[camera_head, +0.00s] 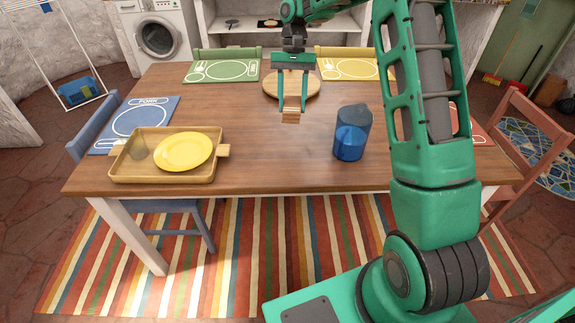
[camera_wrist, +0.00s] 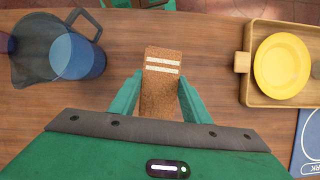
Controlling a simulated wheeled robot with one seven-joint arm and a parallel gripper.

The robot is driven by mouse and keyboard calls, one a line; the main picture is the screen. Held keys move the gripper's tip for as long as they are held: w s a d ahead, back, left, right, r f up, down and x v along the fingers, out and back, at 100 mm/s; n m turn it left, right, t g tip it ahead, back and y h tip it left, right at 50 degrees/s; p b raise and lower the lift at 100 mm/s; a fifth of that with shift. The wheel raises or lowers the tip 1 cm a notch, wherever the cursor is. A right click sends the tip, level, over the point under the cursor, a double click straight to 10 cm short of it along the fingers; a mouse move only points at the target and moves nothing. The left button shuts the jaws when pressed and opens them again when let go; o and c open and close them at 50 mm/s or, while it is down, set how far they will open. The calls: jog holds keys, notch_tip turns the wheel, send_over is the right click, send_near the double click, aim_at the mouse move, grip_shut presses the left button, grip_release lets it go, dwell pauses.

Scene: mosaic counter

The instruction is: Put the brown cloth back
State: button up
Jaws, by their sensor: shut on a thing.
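The brown cloth (camera_wrist: 161,78) is a small folded strip with two pale stripes. In the wrist view it lies between the two fingers of my gripper (camera_wrist: 158,100), which is shut on it. In the head view my gripper (camera_head: 291,108) points down over the middle of the wooden table, and the cloth (camera_head: 291,116) shows as a small brown patch at the fingertips. I cannot tell whether the cloth touches the table.
A round wooden board (camera_head: 273,86) lies behind my gripper. A pitcher with a blue cup (camera_head: 350,145) stands to the right. A wooden tray (camera_head: 160,176) with a yellow plate (camera_head: 184,151) is at the left. Placemats line the table edges. The table's front middle is clear.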

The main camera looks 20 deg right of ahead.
jog(key=s+a+f+m+t+y, duration=0.25)
jog(key=s+a+m+t, duration=0.25)
jog(key=s+a+m, duration=1.1)
jog(key=shift+m, duration=0.4)
jog(key=w+d+f, duration=0.2)
jog(key=d, duration=0.2)
jog(key=w+d+f, duration=0.2)
jog(key=d, duration=0.2)
jog(key=w+d+f, duration=0.2)
jog(key=d, duration=0.2)
jog(key=shift+w+d, duration=0.1)
jog(key=shift+f, duration=2)
jog(key=o, duration=1.2)
